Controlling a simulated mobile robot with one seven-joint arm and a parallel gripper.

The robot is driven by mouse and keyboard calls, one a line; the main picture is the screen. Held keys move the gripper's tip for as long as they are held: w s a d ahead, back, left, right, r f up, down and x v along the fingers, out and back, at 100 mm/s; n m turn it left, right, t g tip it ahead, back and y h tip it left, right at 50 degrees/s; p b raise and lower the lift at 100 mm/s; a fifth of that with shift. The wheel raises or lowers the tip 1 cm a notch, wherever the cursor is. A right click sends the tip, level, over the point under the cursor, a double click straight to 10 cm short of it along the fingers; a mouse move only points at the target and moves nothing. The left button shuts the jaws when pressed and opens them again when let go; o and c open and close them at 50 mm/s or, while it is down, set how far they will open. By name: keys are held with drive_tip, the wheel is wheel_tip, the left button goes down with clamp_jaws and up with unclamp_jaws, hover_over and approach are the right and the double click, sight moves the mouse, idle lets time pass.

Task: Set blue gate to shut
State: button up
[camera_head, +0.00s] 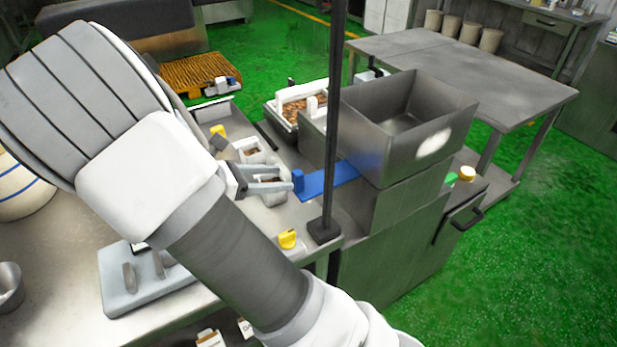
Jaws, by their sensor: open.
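The blue gate (331,181) is a flat blue plate with a small upright blue tab at its left end. It sticks out to the left from under the steel hopper box (366,130). My gripper (293,180) is at the left end of the plate, its two grey fingers pointing right towards the blue tab. The fingers are apart, and the tab is at or between their tips; I cannot tell whether they touch it. My arm covers much of the left and lower middle of the view.
A thin black post (331,120) on a square foot stands in front of the plate. A yellow knob (287,239) sits on the table edge. A white tray (284,107) of brown pieces is behind. A grey slab with handles (140,284) lies at lower left.

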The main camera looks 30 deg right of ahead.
sight(308, 185)
drive_tip(key=b+x, duration=0.1)
drive_tip(key=x, duration=0.8)
drive_tip(key=shift+w+d+f, duration=0.1)
drive_tip(key=shift+d, duration=0.05)
clamp_jaws()
idle(1.0)
